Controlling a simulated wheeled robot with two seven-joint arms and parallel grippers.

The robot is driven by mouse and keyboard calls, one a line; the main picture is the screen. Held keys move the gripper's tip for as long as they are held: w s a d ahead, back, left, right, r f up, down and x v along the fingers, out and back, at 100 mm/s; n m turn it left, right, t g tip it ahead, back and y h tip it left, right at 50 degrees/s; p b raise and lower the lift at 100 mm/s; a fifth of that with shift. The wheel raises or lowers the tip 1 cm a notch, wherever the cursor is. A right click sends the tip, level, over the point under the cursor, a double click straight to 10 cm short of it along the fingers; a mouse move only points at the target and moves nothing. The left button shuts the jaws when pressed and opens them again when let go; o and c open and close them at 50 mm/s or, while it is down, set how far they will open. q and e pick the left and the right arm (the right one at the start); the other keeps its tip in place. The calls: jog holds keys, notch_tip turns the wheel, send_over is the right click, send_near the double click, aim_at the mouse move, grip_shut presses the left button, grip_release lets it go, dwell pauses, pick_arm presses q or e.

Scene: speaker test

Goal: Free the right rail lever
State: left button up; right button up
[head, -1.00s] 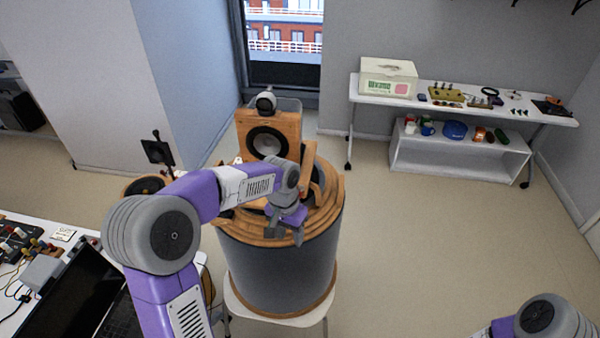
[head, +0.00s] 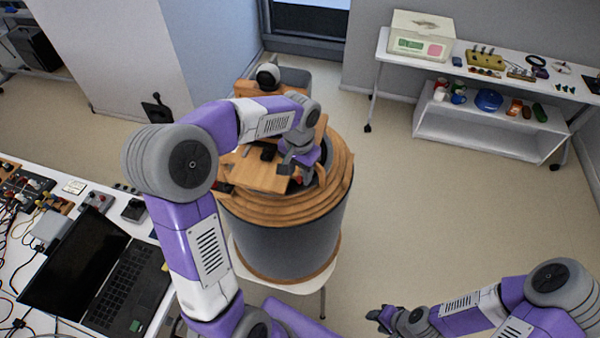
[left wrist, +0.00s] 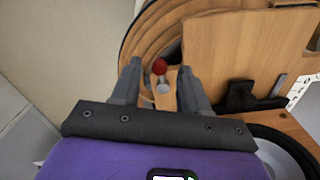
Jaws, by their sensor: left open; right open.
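In the left wrist view, a lever with a red knob (left wrist: 159,67) and a pale metal stem stands between the two fingers of my left gripper (left wrist: 162,88). The fingers are open, one on each side of it, and no contact is visible. The lever sits near a wooden panel (left wrist: 225,55) and curved wooden rings. My right gripper (head: 382,317) is low at the right, away from the cabinet, open and empty.
A workbench with a laptop (head: 122,285) and wired parts is at the left. A white table (head: 440,65) with a box (head: 421,36) stands at the back right, above a low shelf (head: 470,135). The floor between cabinet and shelf is clear.

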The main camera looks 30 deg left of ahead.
pick_arm(q)
jog(key=shift+f, duration=0.8)
grip_shut()
